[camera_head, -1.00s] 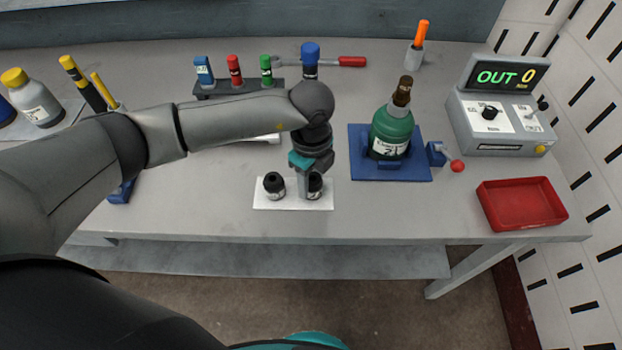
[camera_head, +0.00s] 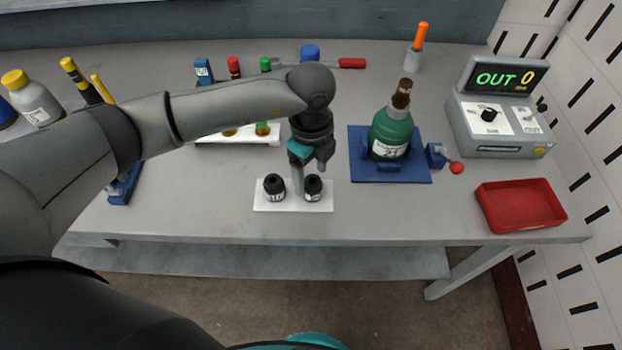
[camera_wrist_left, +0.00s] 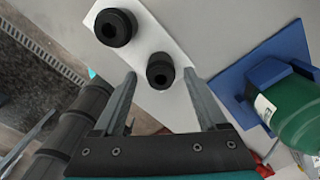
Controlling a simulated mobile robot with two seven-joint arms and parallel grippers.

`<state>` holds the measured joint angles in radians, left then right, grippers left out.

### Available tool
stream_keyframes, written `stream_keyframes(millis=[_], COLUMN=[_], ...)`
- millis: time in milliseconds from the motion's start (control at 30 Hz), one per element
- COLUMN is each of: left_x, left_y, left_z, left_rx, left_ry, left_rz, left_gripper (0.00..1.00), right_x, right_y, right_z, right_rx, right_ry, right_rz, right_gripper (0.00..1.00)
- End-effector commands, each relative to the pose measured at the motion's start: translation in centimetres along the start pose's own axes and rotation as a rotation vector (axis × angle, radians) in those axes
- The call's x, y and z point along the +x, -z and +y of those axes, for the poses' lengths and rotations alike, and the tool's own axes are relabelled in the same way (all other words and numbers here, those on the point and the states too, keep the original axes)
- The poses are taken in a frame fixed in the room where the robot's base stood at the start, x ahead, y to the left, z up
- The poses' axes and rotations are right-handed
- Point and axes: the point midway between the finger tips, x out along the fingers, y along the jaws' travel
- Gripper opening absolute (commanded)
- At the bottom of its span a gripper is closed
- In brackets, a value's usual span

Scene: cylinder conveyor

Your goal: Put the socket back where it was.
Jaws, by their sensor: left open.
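Two black sockets stand upright on a white mat at the front middle of the bench: a left socket (camera_head: 274,188) and a right socket (camera_head: 313,188). The bare mat (camera_head: 294,204) shows between and in front of them. My left gripper (camera_head: 309,180) is open and empty, pointing down just above and behind the right socket. In the left wrist view the right socket (camera_wrist_left: 160,71) appears between the spread fingertips (camera_wrist_left: 160,78), with a round hole in its top. The left socket (camera_wrist_left: 116,27) lies outside the fingers. My right gripper is not in view.
A green bottle (camera_head: 391,133) stands on a blue base (camera_head: 360,173) to the right. Beyond are a red tray (camera_head: 521,205) and a grey control box reading OUT 0 (camera_head: 497,125). A white rack (camera_head: 240,137) is behind my arm. The bench front right of the mat is clear.

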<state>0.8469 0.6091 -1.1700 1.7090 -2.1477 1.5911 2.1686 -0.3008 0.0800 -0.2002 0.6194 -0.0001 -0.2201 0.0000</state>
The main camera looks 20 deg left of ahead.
Motion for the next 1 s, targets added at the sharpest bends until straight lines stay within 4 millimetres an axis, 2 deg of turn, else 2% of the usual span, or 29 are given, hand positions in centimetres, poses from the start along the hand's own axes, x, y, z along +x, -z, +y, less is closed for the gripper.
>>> stream_keyframes(millis=[33, 200, 400, 567, 1000], left_x=[-1.5, -5.0, -7.7, -8.4, -8.4], left_y=[0.0, 0.0, 0.0, 0.0, 0.0], left_z=[-0.2, -0.1, -0.1, 0.0, 0.0], left_rx=[0.0, 0.0, -0.001, -0.001, -0.001], left_ry=[0.007, 0.005, 0.003, 0.002, 0.001], left_rz=[0.0, 0.0, 0.0, 0.0, 0.0], left_gripper=[0.75, 0.75, 0.75, 0.75, 0.75], right_x=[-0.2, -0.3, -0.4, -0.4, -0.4], right_y=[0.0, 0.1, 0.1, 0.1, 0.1], right_z=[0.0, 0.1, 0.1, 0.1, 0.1], right_rx=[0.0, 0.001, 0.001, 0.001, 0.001], right_ry=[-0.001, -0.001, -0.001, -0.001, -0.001], right_rz=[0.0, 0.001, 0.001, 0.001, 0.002], right_gripper=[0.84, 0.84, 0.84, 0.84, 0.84])
